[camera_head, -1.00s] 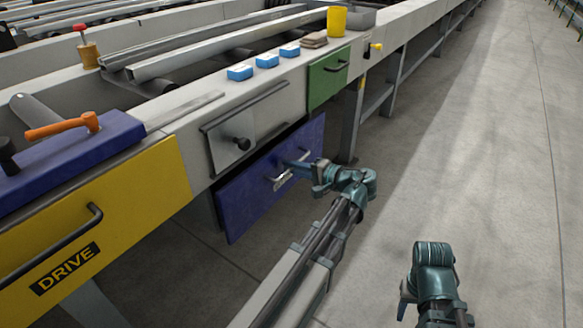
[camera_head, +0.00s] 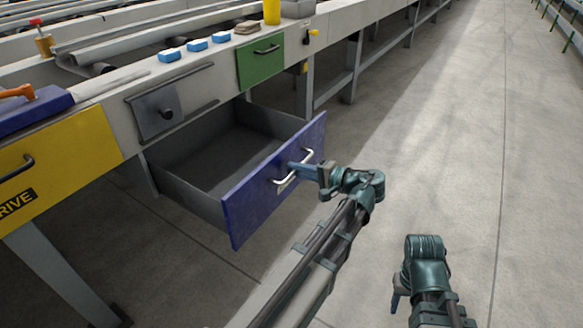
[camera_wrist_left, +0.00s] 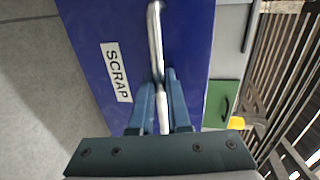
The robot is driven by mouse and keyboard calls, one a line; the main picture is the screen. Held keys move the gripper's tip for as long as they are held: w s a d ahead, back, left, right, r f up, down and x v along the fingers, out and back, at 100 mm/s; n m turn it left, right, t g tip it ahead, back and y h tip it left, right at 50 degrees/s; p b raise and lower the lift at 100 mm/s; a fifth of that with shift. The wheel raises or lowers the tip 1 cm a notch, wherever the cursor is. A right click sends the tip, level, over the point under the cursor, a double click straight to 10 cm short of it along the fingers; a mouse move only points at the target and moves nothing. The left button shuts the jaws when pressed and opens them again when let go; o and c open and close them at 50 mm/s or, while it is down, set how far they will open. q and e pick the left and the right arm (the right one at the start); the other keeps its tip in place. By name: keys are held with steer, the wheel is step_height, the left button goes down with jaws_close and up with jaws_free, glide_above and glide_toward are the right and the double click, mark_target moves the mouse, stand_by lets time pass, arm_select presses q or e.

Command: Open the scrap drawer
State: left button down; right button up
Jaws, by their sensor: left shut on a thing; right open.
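The blue scrap drawer (camera_head: 258,196) stands well out from the table, and its grey inside (camera_head: 215,150) shows empty in the head view. Its front also fills much of the left wrist view (camera_wrist_left: 185,35), with a white SCRAP label (camera_wrist_left: 116,72). My left gripper (camera_head: 296,167) is shut on the drawer's pale bar handle (camera_head: 308,155). In the left wrist view the two blue fingers (camera_wrist_left: 161,100) close around the handle (camera_wrist_left: 155,40). My right gripper (camera_head: 397,298) is open and empty, low over the floor at the right.
A yellow DRIVE panel (camera_head: 65,150) is at left, a green drawer (camera_head: 258,66) beyond. Several blue-white blocks (camera_head: 196,44) lie on the ledge. Open concrete floor (camera_head: 450,150) lies at the right.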

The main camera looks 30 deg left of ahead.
arm_select(q)
steer(key=shift+d, duration=0.5)
arm_select(e)
steer(key=shift+d, duration=0.3)
arm_select(q)
steer(key=c, duration=0.9)
jaws_free()
